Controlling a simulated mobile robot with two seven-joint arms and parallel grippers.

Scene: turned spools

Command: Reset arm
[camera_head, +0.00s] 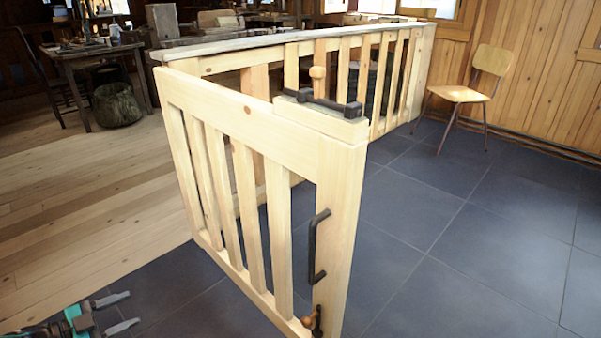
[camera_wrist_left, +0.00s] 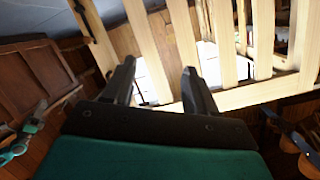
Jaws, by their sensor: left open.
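My left gripper (camera_head: 118,312) is at the lower left corner of the head view, low over the dark tiles. Its two grey fingers are apart with nothing between them. In the left wrist view the open fingers (camera_wrist_left: 160,85) point toward pale wooden slats, with a gap between them. The wooden gate (camera_head: 250,180) stands to the right of the gripper in the head view, apart from it. A black handle (camera_head: 317,247) is on its end post. My right gripper is not in the head view.
A wooden railing (camera_head: 300,45) runs behind the gate. A latch bar (camera_head: 318,100) lies on top near the corner. A chair (camera_head: 470,90) stands at the back right, and a workbench (camera_head: 95,58) at the back left. The tile floor on the right is clear.

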